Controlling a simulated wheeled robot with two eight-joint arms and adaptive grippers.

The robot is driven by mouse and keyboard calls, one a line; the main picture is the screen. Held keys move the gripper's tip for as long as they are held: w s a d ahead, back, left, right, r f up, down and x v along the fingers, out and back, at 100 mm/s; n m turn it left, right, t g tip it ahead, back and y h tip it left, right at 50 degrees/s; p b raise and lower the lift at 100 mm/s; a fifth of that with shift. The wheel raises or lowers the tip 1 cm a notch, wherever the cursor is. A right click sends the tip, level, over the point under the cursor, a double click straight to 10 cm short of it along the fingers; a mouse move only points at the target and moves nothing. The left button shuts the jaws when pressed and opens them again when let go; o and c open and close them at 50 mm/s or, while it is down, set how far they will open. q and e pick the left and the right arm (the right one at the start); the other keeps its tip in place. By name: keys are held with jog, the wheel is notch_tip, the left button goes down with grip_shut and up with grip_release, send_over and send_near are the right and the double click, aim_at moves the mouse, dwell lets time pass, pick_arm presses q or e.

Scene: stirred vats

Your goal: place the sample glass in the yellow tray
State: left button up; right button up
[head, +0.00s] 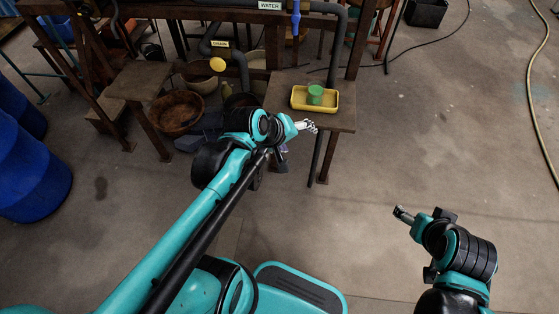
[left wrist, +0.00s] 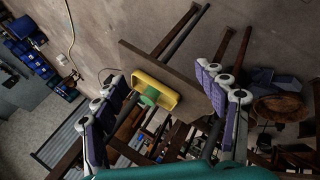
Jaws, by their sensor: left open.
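The yellow tray (head: 331,101) sits on a small wooden table. A green sample glass (head: 315,93) stands inside the tray, with the tray floor around it. My left gripper (head: 307,126) is just in front of the tray, apart from the glass. In the left wrist view my left gripper (left wrist: 160,82) has its fingers wide apart, with the tray (left wrist: 168,91) and the glass (left wrist: 150,96) seen between them; nothing is held. My right gripper (head: 402,213) is over open floor at the lower right, away from the table; its jaws are too small to read.
Blue barrels (head: 30,185) are at the far left.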

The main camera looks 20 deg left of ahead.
pick_arm(q)
jog(key=s+a+m+y, duration=0.1)
jog(key=s+m+y, duration=0.1)
jog(key=s+m, duration=0.6)
jog(key=shift+s+f+m, duration=0.35)
jog(key=shift+s+m, duration=0.05)
jog(key=shift+m, duration=0.3)
dwell(0.3)
